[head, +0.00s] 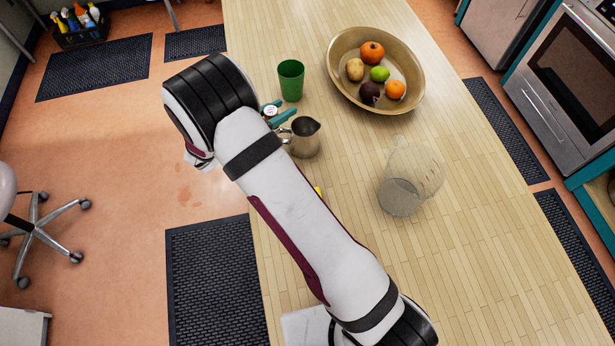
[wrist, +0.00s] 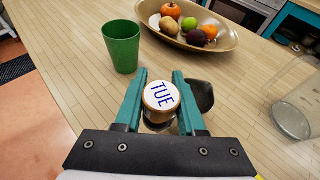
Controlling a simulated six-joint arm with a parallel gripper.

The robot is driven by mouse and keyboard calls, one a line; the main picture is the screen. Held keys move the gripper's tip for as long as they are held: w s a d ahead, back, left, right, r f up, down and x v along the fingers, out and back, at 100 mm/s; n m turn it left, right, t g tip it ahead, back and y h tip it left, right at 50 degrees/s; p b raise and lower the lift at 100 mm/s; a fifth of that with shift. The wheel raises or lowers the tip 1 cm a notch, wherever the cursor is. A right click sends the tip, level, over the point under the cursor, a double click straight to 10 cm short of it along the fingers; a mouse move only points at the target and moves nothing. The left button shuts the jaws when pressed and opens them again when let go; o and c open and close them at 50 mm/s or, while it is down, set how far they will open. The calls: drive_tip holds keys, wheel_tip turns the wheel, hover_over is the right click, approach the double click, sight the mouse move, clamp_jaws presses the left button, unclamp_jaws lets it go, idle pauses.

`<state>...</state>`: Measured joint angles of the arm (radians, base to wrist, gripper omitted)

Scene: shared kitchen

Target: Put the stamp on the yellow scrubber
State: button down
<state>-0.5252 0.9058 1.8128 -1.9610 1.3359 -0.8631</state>
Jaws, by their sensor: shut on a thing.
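The stamp has a round white top marked "TUE" in blue with a tan rim; it shows in the wrist view (wrist: 160,95) and small in the head view (head: 270,110). My gripper (wrist: 160,76), with teal fingers, is shut on the stamp, one finger on each side. In the head view my gripper (head: 276,115) is over the table's left part, beside a metal pitcher. A small yellow patch (head: 317,190), probably the yellow scrubber, shows at the edge of my arm. The rest of it is hidden behind the arm.
The metal pitcher (head: 305,138) is close by my gripper, partly behind the stamp in the wrist view. A green cup (head: 291,80) stands beyond. A bowl (head: 338,57) of fruit and vegetables is farther back. A clear jug (head: 412,170) stands right; the table's right front is clear.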

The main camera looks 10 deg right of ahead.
drive_tip(key=s+d+r+m+g+h, duration=0.1)
drive_tip(key=s+d+r+m+g, duration=0.15)
drive_tip(key=s, duration=0.65)
drive_tip(key=s+d+r+m+g+h, duration=0.1)
drive_tip(key=s+d+m+g+h, duration=0.2)
drive_tip(key=s, duration=0.5)
drive_tip(key=shift+n+y, duration=0.35)
drive_tip(key=shift+y, duration=0.25)
drive_tip(key=f, duration=0.6)
drive_tip(key=s+f, duration=0.1)
drive_tip(key=f, duration=0.3)
drive_tip(key=shift+d, duration=0.4)
drive_tip(key=shift+w+f, duration=0.1)
drive_tip(key=shift+f, duration=0.15)
drive_tip(key=c, duration=0.5)
unclamp_jaws()
